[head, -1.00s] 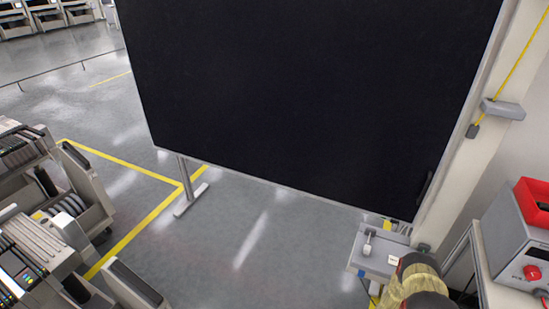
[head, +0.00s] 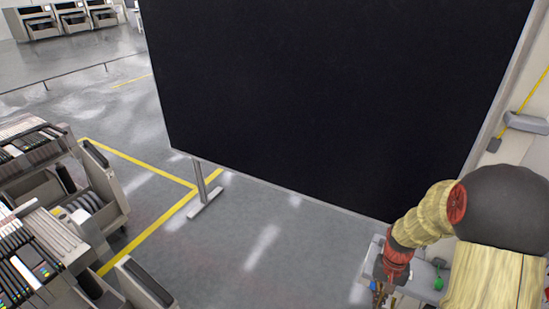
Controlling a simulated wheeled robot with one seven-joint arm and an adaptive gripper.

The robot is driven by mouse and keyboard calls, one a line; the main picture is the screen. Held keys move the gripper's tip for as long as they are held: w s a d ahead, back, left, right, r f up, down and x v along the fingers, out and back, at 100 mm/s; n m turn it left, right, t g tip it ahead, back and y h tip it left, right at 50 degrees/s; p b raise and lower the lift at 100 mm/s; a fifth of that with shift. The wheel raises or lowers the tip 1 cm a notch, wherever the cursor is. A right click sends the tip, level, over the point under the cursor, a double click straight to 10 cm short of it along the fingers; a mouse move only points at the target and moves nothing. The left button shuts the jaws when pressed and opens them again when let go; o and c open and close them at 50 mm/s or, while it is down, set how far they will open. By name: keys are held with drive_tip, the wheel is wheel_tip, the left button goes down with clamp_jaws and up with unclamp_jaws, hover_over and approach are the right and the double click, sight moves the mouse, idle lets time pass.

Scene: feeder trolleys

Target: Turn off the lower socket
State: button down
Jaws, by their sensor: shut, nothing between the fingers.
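A grey box (head: 412,297), low at the lower right, appears to be the lower socket; my arm covers much of it. A small green part (head: 438,284) shows at its right side; I cannot tell whether it is a button or a light. My gripper (head: 382,290) is shut with nothing in it, pointing down at the left part of the box. I cannot tell whether it touches the box. The switch is not clearly visible. A second grey box (head: 526,123) sits higher on the wall at the right with a yellow cable.
A large black panel (head: 320,90) stands behind the box, with a metal foot (head: 205,208) on the floor. Feeder trolleys (head: 60,190) stand at the left. Yellow lines (head: 140,158) mark the floor. The grey floor (head: 270,240) between trolleys and box is clear.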

drive_tip(key=s+a+r+n+t, duration=0.1)
drive_tip(key=s+a+r, duration=0.3)
drive_tip(key=r, duration=0.6)
drive_tip(key=s+a+r+n+t, duration=0.2)
drive_tip(key=a+r, duration=0.4)
drive_tip(key=r, duration=0.4)
drive_tip(key=s+a+r+n+t, duration=0.2)
drive_tip(key=s+a+r+t, duration=0.2)
drive_tip(key=s+r, duration=0.3)
wheel_tip(320, 180, up, 4)
drive_tip(key=shift+a+f, duration=0.15)
drive_tip(key=shift+a, duration=0.7)
